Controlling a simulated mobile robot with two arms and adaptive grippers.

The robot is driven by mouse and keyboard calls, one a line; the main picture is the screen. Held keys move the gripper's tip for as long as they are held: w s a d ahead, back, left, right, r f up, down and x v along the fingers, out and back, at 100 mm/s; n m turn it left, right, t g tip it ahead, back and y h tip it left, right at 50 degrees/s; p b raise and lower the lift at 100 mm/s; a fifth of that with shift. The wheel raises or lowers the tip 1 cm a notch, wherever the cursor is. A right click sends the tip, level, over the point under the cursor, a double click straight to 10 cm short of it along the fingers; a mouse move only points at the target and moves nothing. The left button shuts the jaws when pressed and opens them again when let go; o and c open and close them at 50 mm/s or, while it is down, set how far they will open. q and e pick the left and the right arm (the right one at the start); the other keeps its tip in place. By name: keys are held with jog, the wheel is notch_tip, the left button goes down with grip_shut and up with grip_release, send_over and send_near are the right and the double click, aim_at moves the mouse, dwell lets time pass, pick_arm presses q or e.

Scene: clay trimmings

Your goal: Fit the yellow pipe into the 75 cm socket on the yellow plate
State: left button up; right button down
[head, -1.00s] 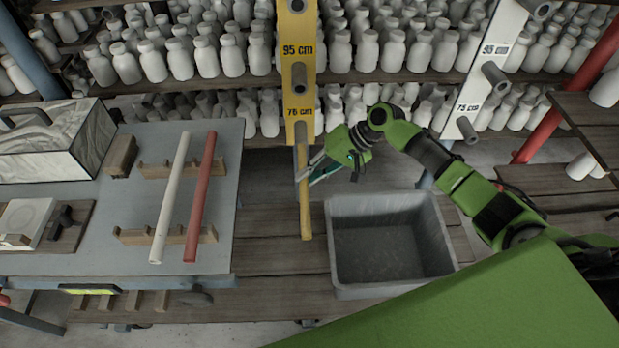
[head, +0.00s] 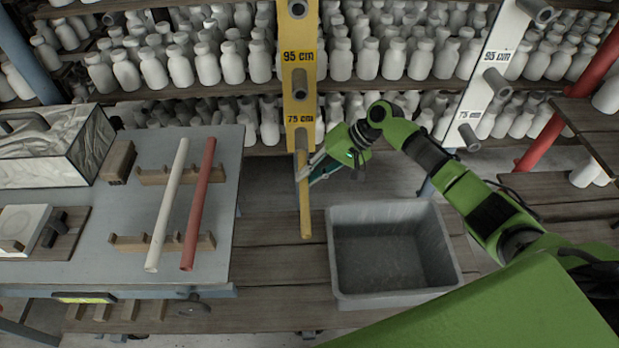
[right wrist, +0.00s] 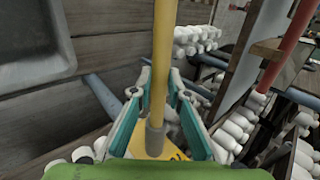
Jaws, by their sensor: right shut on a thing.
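The yellow plate (head: 299,100) stands upright, with a grey 95 cm socket (head: 299,81) and a 75 cm label below it. My right gripper (head: 311,174) is shut on the yellow pipe (head: 305,205) just below the plate's lower end. The pipe's near end points towards me. In the right wrist view the pipe (right wrist: 165,60) runs between the fingers (right wrist: 163,92) and lines up with the grey socket (right wrist: 155,138) on the yellow plate (right wrist: 148,151). Its far end meets the socket's mouth; how deep it sits I cannot tell. My left gripper is out of view.
A grey bin (head: 345,290) stands right of the pipe. A table (head: 120,215) at left bears a white pipe (head: 167,205) and a red pipe (head: 198,205) on wooden rests. A white plate (head: 487,85) with sockets stands at right. Shelves of white bottles fill the back.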

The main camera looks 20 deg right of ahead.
jog(key=shift+w+d+b, duration=0.15)
jog(key=shift+w+b, duration=0.3)
jog(key=shift+w, duration=0.2)
jog(key=c, duration=1.9)
grip_release()
jog(key=shift+s, duration=0.1)
jog(key=v, duration=1.2)
